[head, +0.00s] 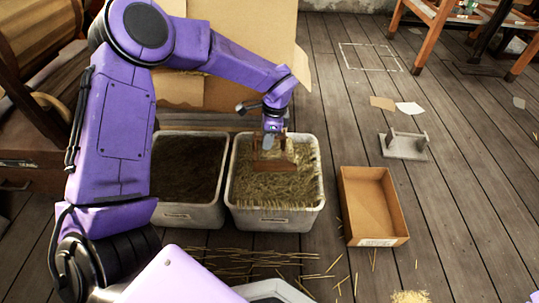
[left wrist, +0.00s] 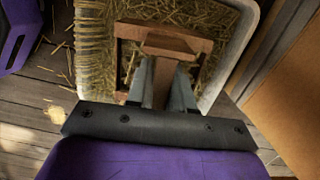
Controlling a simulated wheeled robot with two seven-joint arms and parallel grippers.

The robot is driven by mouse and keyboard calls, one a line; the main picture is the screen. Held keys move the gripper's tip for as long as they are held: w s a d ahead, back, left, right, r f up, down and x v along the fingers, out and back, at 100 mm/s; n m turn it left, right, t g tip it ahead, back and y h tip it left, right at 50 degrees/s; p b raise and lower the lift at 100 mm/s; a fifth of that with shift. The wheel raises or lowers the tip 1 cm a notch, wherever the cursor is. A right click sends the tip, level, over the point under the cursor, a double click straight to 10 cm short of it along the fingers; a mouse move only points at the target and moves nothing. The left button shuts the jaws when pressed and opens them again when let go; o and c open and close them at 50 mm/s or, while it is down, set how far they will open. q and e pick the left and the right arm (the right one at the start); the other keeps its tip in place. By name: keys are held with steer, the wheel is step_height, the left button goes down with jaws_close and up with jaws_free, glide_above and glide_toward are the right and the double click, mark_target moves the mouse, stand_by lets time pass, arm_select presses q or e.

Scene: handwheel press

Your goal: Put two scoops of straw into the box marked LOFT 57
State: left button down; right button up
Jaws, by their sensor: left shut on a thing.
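My left gripper (head: 271,138) is shut on the handle of a brown wooden scoop (head: 276,164), over the right-hand grey bin (head: 276,220). In the left wrist view the gripper (left wrist: 162,86) has a finger on each side of the handle, and the scoop (left wrist: 170,43) is against or just above the straw. That bin holds yellow straw (head: 300,188). An open cardboard box (head: 374,205) stands on the floor to the right of the bin, with a pale label (head: 378,242) too small to read. It looks empty inside. My right gripper is out of view.
A second grey bin (head: 190,217) with dark contents stands left of the straw bin. Loose straw (head: 265,257) lies in front. A grey stand (head: 404,145) and papers (head: 410,108) lie behind the box. A large cardboard sheet (head: 245,40) stands behind the bins. Floor at right is mostly clear.

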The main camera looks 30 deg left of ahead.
mark_target(267, 157)
arm_select(q)
step_height(267, 157, down, 2)
steer(key=shift+w+d+f+b, duration=0.1)
steer(key=shift+w+b, duration=0.05)
steer(key=shift+b, duration=0.3)
step_height(267, 157, down, 4)
steer(key=shift+r+b, duration=0.15)
steer(key=shift+b, duration=1.05)
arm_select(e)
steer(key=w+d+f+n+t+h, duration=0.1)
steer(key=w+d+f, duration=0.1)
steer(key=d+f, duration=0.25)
arm_select(q)
step_height(267, 157, up, 4)
steer(key=p, duration=0.3)
step_height(267, 157, up, 3)
steer(key=shift+f+p, duration=0.1)
steer(key=shift+p, duration=1.05)
steer(key=shift+a+r, duration=0.2)
steer(key=shift+r, duration=0.25)
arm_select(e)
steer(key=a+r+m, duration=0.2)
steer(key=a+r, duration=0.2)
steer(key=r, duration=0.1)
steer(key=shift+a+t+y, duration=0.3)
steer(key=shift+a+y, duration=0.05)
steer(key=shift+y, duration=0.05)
